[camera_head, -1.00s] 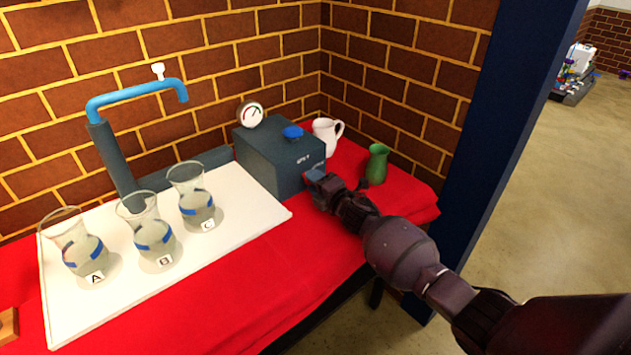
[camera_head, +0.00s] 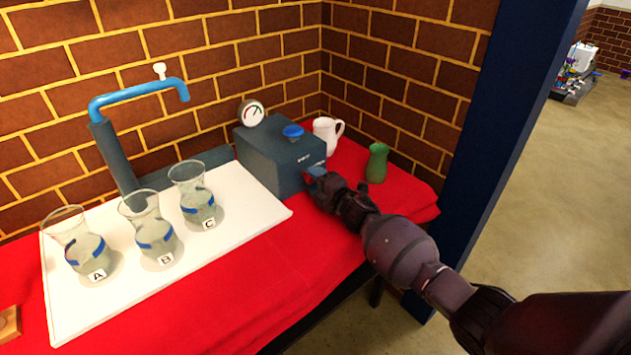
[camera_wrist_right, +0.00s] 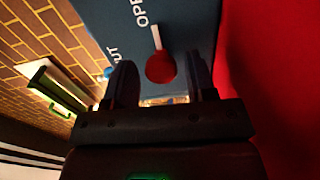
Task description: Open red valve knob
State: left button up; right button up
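The red valve knob (camera_wrist_right: 160,67) is on the face of a dark blue box (camera_wrist_right: 190,22) in the right wrist view. A white bar (camera_wrist_right: 156,37) runs from it, beside the letters "OPE". The fingers of my right gripper (camera_wrist_right: 161,85) are apart, one on each side of the knob, with gaps showing. In the head view my right gripper (camera_head: 315,177) is at the front right corner of the box (camera_head: 268,165) and hides the knob. My left gripper is not in view.
A blue knob (camera_head: 293,132) and a gauge (camera_head: 252,113) are on top of the box. A white pitcher (camera_head: 324,137) and a green vase (camera_head: 377,164) stand behind my right gripper. Several labelled flasks (camera_head: 155,237) stand on the white board (camera_head: 262,212) at left.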

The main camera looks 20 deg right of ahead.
jog(key=shift+o, duration=0.4)
jog(key=shift+s+d, duration=0.2)
jog(key=shift+s, duration=0.35)
jog(key=p+v, duration=0.2)
jog(key=v, duration=0.5)
jog(key=shift+s+d+r, duration=0.1)
jog(key=shift+s+r, duration=0.1)
jog(key=shift+s, duration=0.1)
jog(key=shift+v, duration=0.95)
jog(key=shift+f, duration=0.1)
